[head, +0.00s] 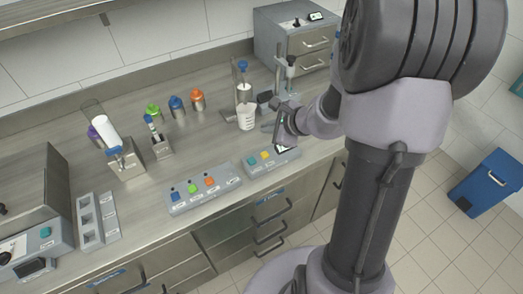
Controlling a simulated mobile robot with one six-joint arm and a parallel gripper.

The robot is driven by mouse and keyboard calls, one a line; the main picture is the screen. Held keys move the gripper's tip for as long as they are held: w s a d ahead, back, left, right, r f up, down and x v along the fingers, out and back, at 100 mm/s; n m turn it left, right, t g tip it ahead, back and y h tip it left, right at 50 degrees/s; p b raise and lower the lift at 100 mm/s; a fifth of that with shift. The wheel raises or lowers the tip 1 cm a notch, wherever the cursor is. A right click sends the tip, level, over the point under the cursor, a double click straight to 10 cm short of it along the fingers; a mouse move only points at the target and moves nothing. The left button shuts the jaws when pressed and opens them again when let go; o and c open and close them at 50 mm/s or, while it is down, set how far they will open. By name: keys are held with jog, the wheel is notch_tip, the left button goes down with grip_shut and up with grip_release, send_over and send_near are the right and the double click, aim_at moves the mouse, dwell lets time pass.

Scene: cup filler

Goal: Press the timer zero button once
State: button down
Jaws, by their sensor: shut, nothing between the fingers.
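A grey control box (258,168) near the bench's front edge has a teal button (251,160), a yellow button (265,155) and an orange button towards its right end. Its labels are too small to read, so I cannot tell which button is the timer zero. A small dark display (283,149) seems to be at its right end, partly hidden. My gripper (279,140) is shut and empty, pointing down over the right end of this box, close to the orange button. Whether it touches is not clear.
Another box (203,197) with several coloured buttons sits to the left. Behind stands a white cup (246,116) under a filler with a blue knob (242,65). Blue (177,106), green and orange-topped containers stand at the back. The bench between is clear.

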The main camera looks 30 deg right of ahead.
aim_at(267, 156)
notch_tip(267, 156, down, 8)
jog(key=b, duration=0.7)
jog(key=shift+f, duration=0.15)
jog(key=shift+f+b, duration=0.3)
jog(key=shift+b, duration=0.15)
dwell(1.2)
jog(key=shift+f+b, duration=0.35)
jog(key=shift+b, duration=0.25)
jog(key=shift+f+b, duration=0.5)
jog(key=shift+b, duration=0.1)
dwell(0.4)
jog(key=shift+r, duration=0.1)
jog(key=shift+r+p, duration=0.65)
jog(key=shift+r, duration=0.15)
jog(key=shift+r, duration=0.1)
